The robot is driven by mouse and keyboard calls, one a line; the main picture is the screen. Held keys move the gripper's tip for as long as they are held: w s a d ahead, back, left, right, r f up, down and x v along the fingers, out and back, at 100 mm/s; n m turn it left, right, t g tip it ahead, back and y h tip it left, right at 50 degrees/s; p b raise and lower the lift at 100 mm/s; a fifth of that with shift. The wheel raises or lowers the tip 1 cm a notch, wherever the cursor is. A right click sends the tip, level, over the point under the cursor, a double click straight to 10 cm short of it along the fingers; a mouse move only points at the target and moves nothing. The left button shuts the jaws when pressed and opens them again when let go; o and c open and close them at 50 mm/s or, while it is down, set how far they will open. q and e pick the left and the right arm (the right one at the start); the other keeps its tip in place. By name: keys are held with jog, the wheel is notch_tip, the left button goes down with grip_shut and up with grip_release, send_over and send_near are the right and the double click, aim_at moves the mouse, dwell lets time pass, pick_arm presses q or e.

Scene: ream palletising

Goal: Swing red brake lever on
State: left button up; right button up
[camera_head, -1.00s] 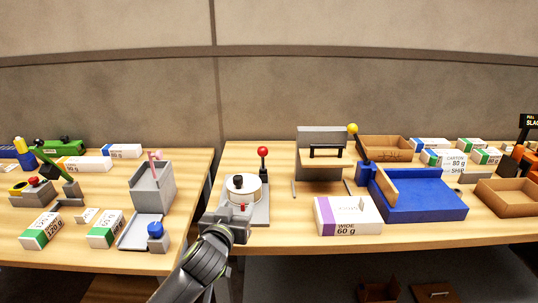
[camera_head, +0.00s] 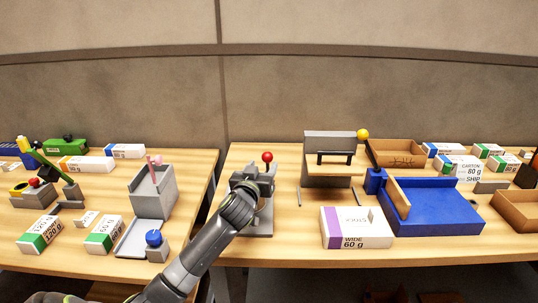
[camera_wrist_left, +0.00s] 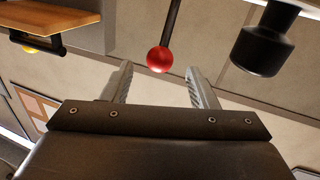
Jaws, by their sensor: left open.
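The brake lever is a dark rod with a red ball knob (camera_head: 267,157), standing upright at the back of a grey base plate (camera_head: 262,228) on the right table. My left gripper (camera_head: 262,172) is at the lever, in front of and below the knob in the head view, and covers the white drum and most of the rod. In the left wrist view the red knob (camera_wrist_left: 160,59) hangs just beyond the two open fingers (camera_wrist_left: 160,85), roughly between their tips, with the rod running up from it. Nothing is held. My right gripper is in neither view.
A grey press-like stand (camera_head: 330,140) and a purple-and-white ream (camera_head: 356,228) are to the right, with a blue tray (camera_head: 440,222) beyond. A grey bin (camera_head: 153,192) stands on the left table. A gap separates the tables.

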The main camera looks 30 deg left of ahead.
aim_at(269, 155)
pick_arm(q)
jog(key=shift+x, duration=3.85)
jog(key=shift+p, duration=0.3)
grip_shut()
